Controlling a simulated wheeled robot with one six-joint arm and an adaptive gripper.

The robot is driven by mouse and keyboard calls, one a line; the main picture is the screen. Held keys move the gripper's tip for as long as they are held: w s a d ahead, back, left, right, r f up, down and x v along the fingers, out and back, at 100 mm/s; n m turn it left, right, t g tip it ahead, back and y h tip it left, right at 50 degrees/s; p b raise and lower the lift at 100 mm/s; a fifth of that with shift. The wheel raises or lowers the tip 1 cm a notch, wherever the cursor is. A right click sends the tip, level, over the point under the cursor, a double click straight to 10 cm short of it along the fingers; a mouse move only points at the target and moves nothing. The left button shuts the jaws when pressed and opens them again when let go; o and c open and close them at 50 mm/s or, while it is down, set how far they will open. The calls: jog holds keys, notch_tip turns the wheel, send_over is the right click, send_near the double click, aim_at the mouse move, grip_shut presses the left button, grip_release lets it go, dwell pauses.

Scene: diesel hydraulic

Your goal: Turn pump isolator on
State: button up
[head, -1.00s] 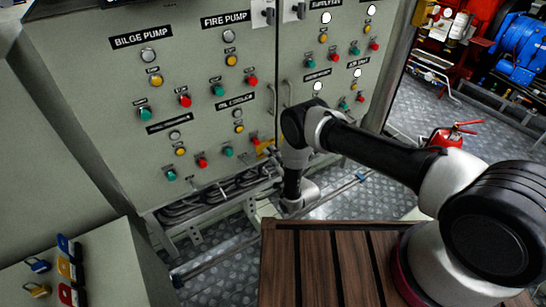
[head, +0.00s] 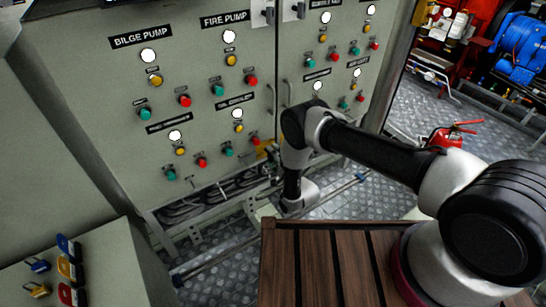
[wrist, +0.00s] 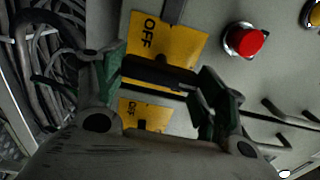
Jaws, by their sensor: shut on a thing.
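In the wrist view, a yellow isolator plate (wrist: 185,45) marked OFF is fixed on the grey cabinet, with a second yellow OFF plate (wrist: 150,118) near it. My gripper (wrist: 160,72) is shut on a dark isolator handle lying crosswise between its fingers, over the plates. The fingers hide part of the handle. No ON mark is visible. In the head view, the yellow plate (head: 262,152) shows at the lower right of the left cabinet, partly behind my arm. The lamps under BILGE PUMP (head: 148,55) and FIRE PUMP (head: 229,37) glow white.
A red button (wrist: 247,41) is close to the right of my gripper. Bundled cables (wrist: 60,50) run at the left. A cabinet door handle (head: 288,95) is above my wrist. Padlocks (head: 68,270) hang at the lower left.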

jog(key=o, duration=1)
jog(key=v, duration=1.2)
